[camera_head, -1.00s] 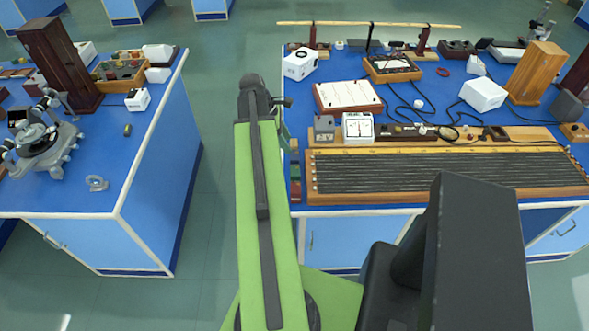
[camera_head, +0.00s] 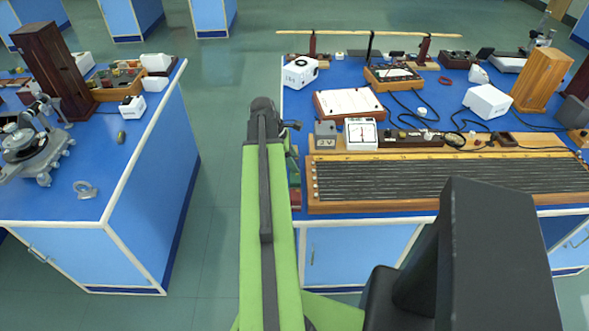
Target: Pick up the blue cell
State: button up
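I cannot make out a clearly blue cell in this view. A grey box marked 2V (camera_head: 325,136) stands upright near the left end of the right bench (camera_head: 293,108), beside a white meter (camera_head: 360,134). My green arm reaches forward to the left edge of that bench. Its dark end, with my gripper (camera_head: 288,126), is seen from behind and overlaps the bench edge. The fingers are mostly hidden, so their opening cannot be told. Small green and red blocks (camera_head: 294,197) lie partly behind the arm at the bench edge.
A long wired wooden board (camera_head: 440,156) fills the right bench's front. A white-topped box (camera_head: 348,103) and a white cube (camera_head: 300,71) stand behind. The left bench (camera_head: 95,165) holds an instrument (camera_head: 32,150) and a small cylinder (camera_head: 121,136). Clear floor separates the benches.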

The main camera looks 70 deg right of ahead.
aim_at(298, 161)
grip_shut()
jog(key=shift+r, duration=0.1)
jog(key=r+p, duration=0.5)
jog(key=shift+w+r, duration=0.1)
jog(key=shift+w, duration=0.3)
jog(key=w+a+r+p, duration=0.1)
jog(key=w+r+p, duration=0.4)
jog(key=w, duration=0.5)
jog(key=shift+w+a+r+p, duration=0.2)
jog(key=shift+w+r+p, duration=0.2)
jog(key=shift+p, duration=0.15)
notch_tip(298, 161, up, 3)
jog(key=p, duration=0.3)
